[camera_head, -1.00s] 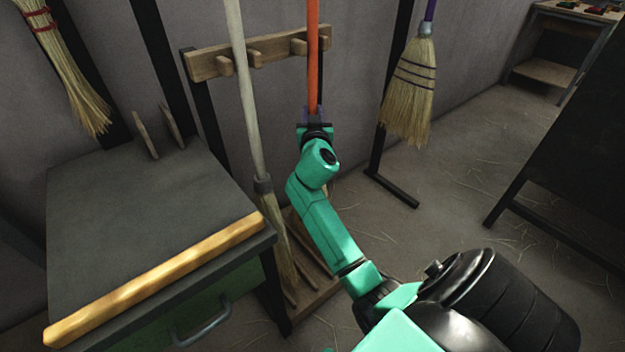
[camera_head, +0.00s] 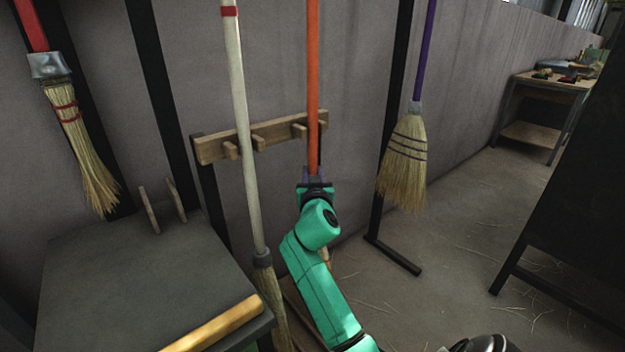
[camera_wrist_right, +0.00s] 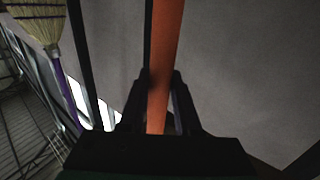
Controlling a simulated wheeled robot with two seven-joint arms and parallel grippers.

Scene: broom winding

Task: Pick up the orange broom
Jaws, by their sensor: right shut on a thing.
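The orange broom's handle (camera_head: 312,90) stands upright in front of the wooden peg rack in the head view. My right gripper (camera_head: 315,182) is shut on this handle, below the rack's pegs. In the right wrist view the orange handle (camera_wrist_right: 163,70) runs between the two dark fingers of the right gripper (camera_wrist_right: 159,105). The lower part of the broom is mostly hidden behind my teal right arm. My left gripper is not in view.
A white-handled broom (camera_head: 243,130) leans close left of the orange one, by the wooden rack (camera_head: 212,150). A purple-handled broom (camera_head: 404,165) hangs to the right, and a red-handled one (camera_head: 80,140) at left. A dark bench (camera_head: 130,280) stands at lower left.

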